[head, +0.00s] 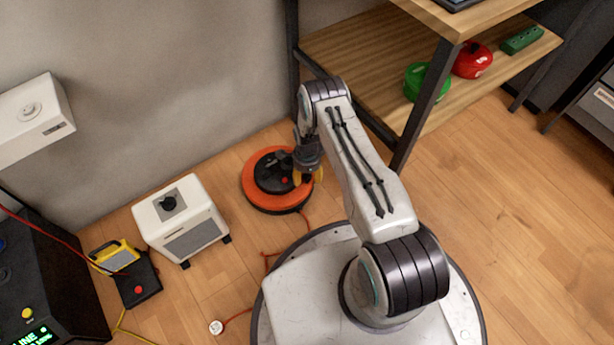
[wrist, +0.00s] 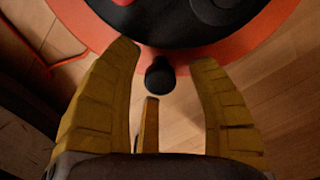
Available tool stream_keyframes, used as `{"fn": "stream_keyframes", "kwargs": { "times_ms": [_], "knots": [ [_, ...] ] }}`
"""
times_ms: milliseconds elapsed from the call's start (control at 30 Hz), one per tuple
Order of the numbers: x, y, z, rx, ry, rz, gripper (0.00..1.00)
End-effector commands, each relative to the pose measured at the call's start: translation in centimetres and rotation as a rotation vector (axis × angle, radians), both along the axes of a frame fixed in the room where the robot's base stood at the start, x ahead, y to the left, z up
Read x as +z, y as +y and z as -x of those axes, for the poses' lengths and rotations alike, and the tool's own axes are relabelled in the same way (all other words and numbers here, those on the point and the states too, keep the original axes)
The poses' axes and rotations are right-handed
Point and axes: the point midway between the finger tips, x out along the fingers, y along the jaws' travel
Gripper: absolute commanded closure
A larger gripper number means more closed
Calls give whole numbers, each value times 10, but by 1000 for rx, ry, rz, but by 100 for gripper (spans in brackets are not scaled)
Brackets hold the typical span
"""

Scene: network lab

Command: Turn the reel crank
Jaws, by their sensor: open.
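The reel (head: 262,199) is an orange disc with a black hub, lying flat on the wood floor by the wall. A small red spot shows on its black top in the head view. In the wrist view the reel's orange rim (wrist: 84,24) and black hub fill the top. A short black knob (wrist: 160,76), seemingly the crank handle, stands near the rim. My gripper (head: 308,177) is over the reel's right side. In the wrist view its yellow fingers (wrist: 164,58) are open on either side of the knob, with no visible contact. Their height against the knob is hard to judge.
A white box (head: 181,220) stands left of the reel, near a yellow device (head: 115,257) and a dark console (head: 40,280). A wooden shelf unit (head: 345,50) with a post stands close to my arm. An orange cord (head: 267,262) runs over the floor to a white disc (head: 216,327).

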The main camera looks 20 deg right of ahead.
Motion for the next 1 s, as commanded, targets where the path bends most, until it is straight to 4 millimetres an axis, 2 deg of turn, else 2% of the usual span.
{"fn": "stream_keyframes", "kwargs": {
  "times_ms": [300,900,1000],
  "knots": [
    [0,0,0,0,0,0,47],
    [0,0,0,0,0,0,100],
    [0,0,0,0,0,0,100]
  ]
}}
